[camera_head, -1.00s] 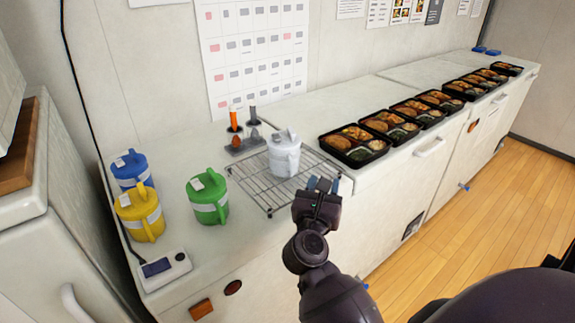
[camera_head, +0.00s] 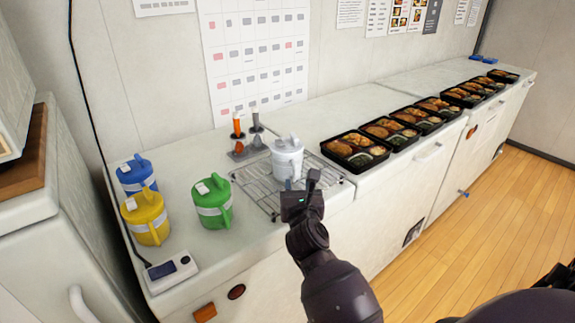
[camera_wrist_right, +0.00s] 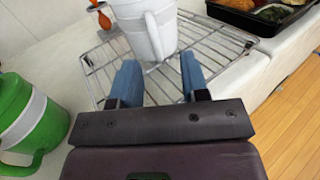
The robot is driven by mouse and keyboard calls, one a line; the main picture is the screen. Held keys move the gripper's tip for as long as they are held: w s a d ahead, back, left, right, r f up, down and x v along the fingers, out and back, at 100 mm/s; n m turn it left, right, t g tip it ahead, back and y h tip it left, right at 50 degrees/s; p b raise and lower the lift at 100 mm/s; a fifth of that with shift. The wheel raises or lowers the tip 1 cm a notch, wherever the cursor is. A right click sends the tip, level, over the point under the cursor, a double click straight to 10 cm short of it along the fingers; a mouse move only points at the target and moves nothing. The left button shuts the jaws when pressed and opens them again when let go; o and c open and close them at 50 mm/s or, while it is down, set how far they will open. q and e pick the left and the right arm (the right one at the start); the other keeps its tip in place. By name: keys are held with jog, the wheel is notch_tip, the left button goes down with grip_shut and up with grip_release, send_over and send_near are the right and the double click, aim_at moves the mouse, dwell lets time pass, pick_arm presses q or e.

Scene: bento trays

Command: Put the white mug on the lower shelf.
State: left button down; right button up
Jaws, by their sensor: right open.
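The white mug (camera_head: 287,163), with a lid and a grey band, stands upright on a wire rack (camera_head: 255,190) on the counter. In the right wrist view the mug (camera_wrist_right: 137,22) is just ahead of my fingertips, its handle facing me; its top is cut off. My right gripper (camera_head: 302,184) is at the rack's front edge, close to the mug. Its blue fingers (camera_wrist_right: 158,72) are open with nothing between them. I cannot tell whether they touch the mug. My left gripper is not in view. I see no clear lower shelf.
A green mug (camera_head: 212,203), a yellow mug (camera_head: 146,218) and a blue mug (camera_head: 136,175) stand left of the rack. A small device (camera_head: 170,271) lies at the front left. Shakers (camera_head: 237,127) stand behind. Several bento trays (camera_head: 355,150) line the counter to the right.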

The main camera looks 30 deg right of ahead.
aim_at(295, 176)
jog(key=x, duration=0.4)
jog(key=shift+w+a+f+b, duration=0.1)
jog(key=shift+w+f+b, duration=0.15)
jog(key=shift+b, duration=0.1)
jog(key=shift+w+d, duration=0.35)
jog(key=shift+w, duration=0.15)
jog(key=shift+r, duration=0.1)
jog(key=shift+c, duration=0.3)
grip_shut()
